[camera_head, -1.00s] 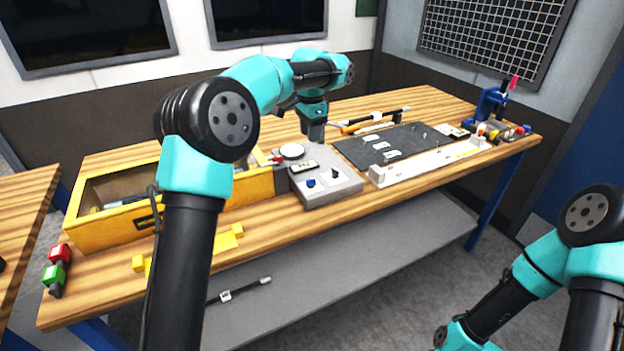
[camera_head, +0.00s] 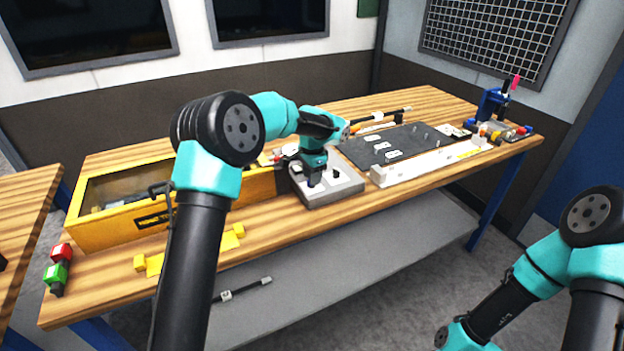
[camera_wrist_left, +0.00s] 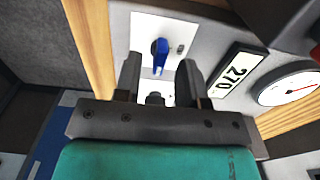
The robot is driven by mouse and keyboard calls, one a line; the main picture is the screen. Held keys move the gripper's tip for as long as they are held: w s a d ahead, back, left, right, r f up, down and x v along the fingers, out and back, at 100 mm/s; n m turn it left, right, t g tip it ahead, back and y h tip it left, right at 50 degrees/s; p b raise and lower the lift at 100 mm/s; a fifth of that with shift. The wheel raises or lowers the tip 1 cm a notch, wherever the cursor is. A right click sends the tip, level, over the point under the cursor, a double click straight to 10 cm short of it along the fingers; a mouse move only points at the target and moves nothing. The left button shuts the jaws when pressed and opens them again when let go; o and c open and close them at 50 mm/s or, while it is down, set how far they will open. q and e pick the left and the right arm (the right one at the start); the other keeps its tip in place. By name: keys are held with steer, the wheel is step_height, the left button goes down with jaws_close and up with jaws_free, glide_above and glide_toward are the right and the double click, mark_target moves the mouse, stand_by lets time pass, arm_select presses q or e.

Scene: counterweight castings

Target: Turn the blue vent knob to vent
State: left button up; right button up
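The blue vent knob (camera_wrist_left: 160,55) sits on a white plate on the grey control box (camera_wrist_left: 213,38). Its blue lever points down in the left wrist view. My left gripper (camera_wrist_left: 158,64) is open, with one finger on each side of the lever in that view; contact cannot be made out. In the head view the left gripper (camera_head: 314,180) points down over the front of the grey box (camera_head: 345,190) and hides the blue knob. A black knob (camera_head: 335,173) shows just right of it. My right gripper is outside the views.
The box also carries a 270 label (camera_wrist_left: 236,78) and a round gauge (camera_wrist_left: 288,88). A yellow bin (camera_head: 110,232) stands to the left. A dark mat (camera_head: 400,140) and a long white rail (camera_head: 425,166) lie to the right.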

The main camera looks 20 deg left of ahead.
arm_select(q)
steer(key=shift+f, duration=0.85)
steer(key=shift+c, duration=0.2)
jaws_close()
